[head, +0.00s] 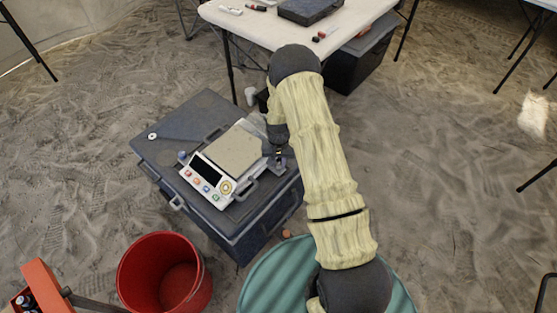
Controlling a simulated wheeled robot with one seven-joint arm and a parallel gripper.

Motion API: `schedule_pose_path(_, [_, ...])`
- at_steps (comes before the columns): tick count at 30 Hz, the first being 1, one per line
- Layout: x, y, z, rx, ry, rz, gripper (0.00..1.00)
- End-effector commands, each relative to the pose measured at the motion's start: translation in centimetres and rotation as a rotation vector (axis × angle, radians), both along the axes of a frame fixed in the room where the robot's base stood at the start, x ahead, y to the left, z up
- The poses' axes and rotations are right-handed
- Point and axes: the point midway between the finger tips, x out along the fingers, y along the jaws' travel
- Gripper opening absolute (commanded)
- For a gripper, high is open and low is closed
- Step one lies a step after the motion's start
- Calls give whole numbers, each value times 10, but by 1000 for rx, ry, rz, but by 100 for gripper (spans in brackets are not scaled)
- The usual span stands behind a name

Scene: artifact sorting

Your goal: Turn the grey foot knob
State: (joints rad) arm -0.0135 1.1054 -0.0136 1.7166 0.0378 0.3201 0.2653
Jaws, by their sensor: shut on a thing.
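A white scale (209,181) with a dark display, coloured buttons and a beige pan (234,151) lies on a dark grey case (190,116). My gripper (279,158) points down at the scale's right corner and is shut on the grey foot knob there. The fingers and my arm hide most of that knob, so how far it is turned cannot be seen. Another small blue-grey knob (182,156) shows at the scale's left corner, clear of my gripper.
Black handles (245,190) stick up beside the scale. A red bucket (165,272) and a green round lid (272,284) stand in front. A white table (248,29) with tools is behind. Sandy floor is open to the left and right.

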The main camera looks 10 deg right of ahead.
Motion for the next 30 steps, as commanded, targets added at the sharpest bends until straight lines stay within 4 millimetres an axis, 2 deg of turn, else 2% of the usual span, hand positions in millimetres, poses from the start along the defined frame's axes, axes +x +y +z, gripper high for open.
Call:
schedule_pose_path(7, [1, -1, 1, -1, -2, -90, 0])
schedule_pose_path(21, [1, -1, 1, -1, -3, -106, 0])
schedule_pose_path(22, [1, -1, 1, -1, -3, -106, 27])
schedule_pose_path(24, [1, -1, 1, -1, -3, -105, 41])
schedule_pose_path(25, [1, -1, 0, -1, -2, -105, 43])
schedule_pose_path(30, [0, 0, 0, 0, -1, -105, 43])
